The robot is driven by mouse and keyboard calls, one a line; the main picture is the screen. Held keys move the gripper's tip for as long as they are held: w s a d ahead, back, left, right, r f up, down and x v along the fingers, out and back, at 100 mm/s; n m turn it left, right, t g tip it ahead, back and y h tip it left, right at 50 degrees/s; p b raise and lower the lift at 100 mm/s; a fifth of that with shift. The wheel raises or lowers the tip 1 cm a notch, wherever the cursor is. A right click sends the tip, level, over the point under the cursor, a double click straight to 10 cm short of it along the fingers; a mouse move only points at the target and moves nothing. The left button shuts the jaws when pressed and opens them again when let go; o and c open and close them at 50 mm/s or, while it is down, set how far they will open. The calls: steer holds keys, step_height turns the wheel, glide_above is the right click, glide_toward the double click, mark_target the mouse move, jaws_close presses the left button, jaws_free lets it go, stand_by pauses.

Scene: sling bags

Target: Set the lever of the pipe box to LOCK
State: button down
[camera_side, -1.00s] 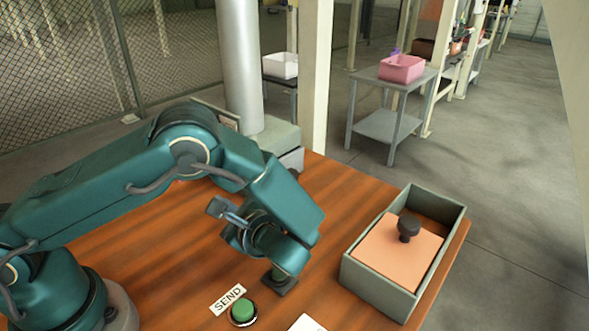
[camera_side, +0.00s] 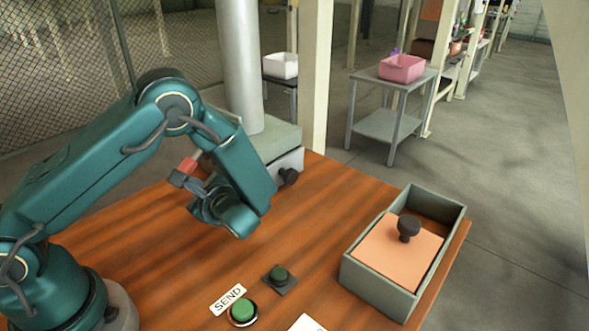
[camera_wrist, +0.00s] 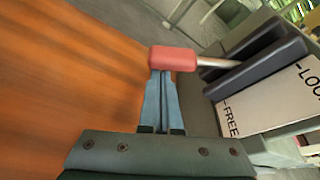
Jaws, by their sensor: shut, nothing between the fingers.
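The pipe box (camera_side: 285,150) is the grey housing at the foot of the pale pipe (camera_side: 240,65), mostly behind my arm in the side view. In the wrist view its plate (camera_wrist: 262,100) reads FREE at the lower left and LOCK at the right. The lever has a red handle (camera_wrist: 172,59) on a metal rod running right to a dark slotted guide. I cannot tell exactly where the rod sits along the slot. My gripper (camera_wrist: 161,75) is shut and empty, its tips right at the red handle; contact is unclear. The red handle also shows beside my wrist in the side view (camera_side: 188,164).
A grey box with an orange lid (camera_side: 398,250) and dark knob stands at the right. The table's middle is clear.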

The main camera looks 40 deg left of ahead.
steer(key=shift+r, duration=0.1)
stand_by(0.4)
step_height(320, 180, up, 10)
steer(key=s+m+g, duration=0.1)
steer(key=m+g, duration=0.2)
steer(key=m, duration=0.2)
steer(key=shift+s+r+m, duration=0.15)
steer(key=shift+s+m, duration=0.05)
steer(key=shift+m, duration=0.1)
stand_by(0.6)
steer(key=shift+w+r, duration=0.1)
steer(key=shift+r, duration=0.05)
stand_by(0.3)
step_height(320, 180, down, 4)
steer(key=s, duration=0.2)
steer(key=w+v, duration=0.1)
steer(key=v, duration=0.9)
steer(key=shift+g, duration=0.3)
